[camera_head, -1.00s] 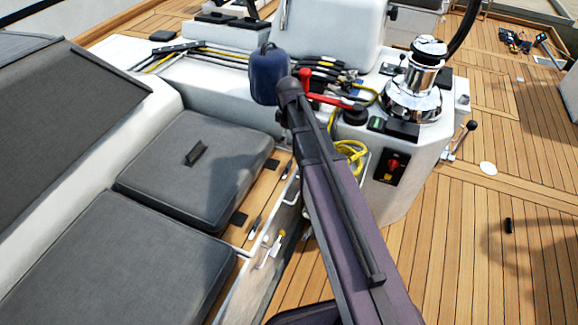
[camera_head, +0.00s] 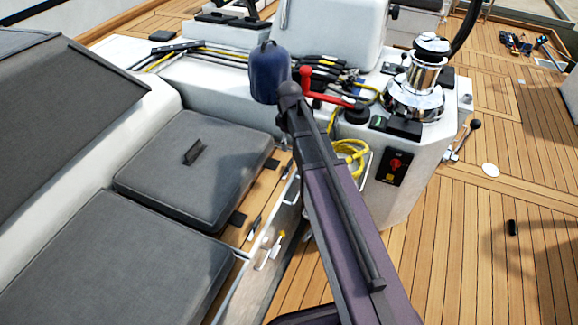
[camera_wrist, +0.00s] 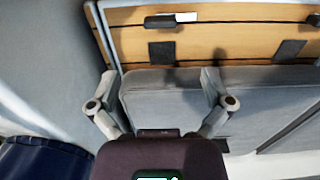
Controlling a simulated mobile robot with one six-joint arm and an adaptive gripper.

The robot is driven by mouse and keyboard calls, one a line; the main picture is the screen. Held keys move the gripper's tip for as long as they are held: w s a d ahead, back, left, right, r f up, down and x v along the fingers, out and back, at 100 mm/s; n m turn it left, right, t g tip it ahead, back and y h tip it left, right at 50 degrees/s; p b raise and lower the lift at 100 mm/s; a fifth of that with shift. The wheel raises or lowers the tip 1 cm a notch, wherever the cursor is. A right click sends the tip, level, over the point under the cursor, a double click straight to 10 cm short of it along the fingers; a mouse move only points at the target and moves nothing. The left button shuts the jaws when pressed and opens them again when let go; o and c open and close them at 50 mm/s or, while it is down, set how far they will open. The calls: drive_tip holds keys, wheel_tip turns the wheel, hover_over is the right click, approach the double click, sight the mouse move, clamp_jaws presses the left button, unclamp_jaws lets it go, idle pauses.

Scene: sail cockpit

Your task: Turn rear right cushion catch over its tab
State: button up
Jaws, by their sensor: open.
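The grey rear cushion (camera_head: 190,160) lies on the teak seat and also shows in the wrist view (camera_wrist: 180,108). Two dark tabs, a left one (camera_wrist: 162,52) and a right one (camera_wrist: 290,50), reach from its front edge onto the teak. A black-and-white catch (camera_wrist: 160,21) lies past the left tab, along the seat edge and apart from it. Another dark catch (camera_wrist: 314,20) is partly cut off at the right. I cannot tell which is the rear right one. My gripper (camera_wrist: 160,80) is open and empty over the cushion's front edge.
A white console with a chrome winch (camera_head: 418,85), a red handle (camera_head: 325,92) and ropes stands at the far end. A yellow rope coil (camera_head: 350,158) is beside my arm. Teak floor (camera_head: 480,240) at the right is mostly clear.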

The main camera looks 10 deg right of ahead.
sight(290, 163)
drive_tip(key=shift+f+b, duration=5.3)
drive_tip(key=shift+f, duration=0.25)
drive_tip(key=c, duration=1.1)
